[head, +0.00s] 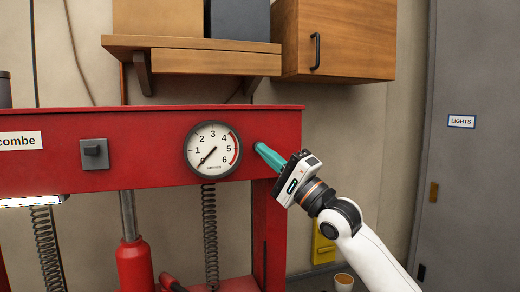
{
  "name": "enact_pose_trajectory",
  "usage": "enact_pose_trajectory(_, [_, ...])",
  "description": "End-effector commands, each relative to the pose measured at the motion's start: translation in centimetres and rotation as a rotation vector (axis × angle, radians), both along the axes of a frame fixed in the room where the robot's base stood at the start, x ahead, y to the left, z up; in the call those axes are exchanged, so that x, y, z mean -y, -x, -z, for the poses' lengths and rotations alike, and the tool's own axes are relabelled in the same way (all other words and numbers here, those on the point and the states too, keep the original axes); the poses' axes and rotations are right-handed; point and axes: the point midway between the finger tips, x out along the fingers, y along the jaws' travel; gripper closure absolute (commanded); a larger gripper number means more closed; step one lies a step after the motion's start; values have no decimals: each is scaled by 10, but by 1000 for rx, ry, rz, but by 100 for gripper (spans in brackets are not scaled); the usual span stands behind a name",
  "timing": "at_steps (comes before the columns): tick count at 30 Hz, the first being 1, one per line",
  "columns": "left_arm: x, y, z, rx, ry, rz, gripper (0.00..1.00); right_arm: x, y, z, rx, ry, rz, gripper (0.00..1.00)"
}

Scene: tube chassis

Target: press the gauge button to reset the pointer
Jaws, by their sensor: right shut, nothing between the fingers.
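The round gauge (213,150) with a white face is mounted on the red press beam (110,165). Its pointer points down-left, close to the low end of the scale. My right gripper (260,147) comes in from the lower right, just to the right of the gauge. Its teal fingers are shut and empty, with the tips at the beam's front face. No separate gauge button shows; the fingers may hide it. I cannot tell whether the fingertips touch anything. My left gripper is not in view.
A grey switch box (94,154) sits on the beam to the left. Above are a wooden shelf (190,55) and a wooden cabinet (345,40). Coil springs and a red jack (134,265) stand below the beam. A cup (344,282) is below my right arm.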

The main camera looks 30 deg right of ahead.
Motion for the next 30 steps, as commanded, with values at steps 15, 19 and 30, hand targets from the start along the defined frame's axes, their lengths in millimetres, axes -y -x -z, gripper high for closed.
enact_pose_trajectory(15, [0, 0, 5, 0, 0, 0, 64, -2, 11, 1, 0, 1, 1, 100])
enact_pose_trajectory(19, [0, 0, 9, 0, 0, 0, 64, -5, 19, 2, 2, 0, -2, 100])
enact_pose_trajectory(30, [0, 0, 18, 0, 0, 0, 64, -13, 54, 1, 2, 1, -1, 100])
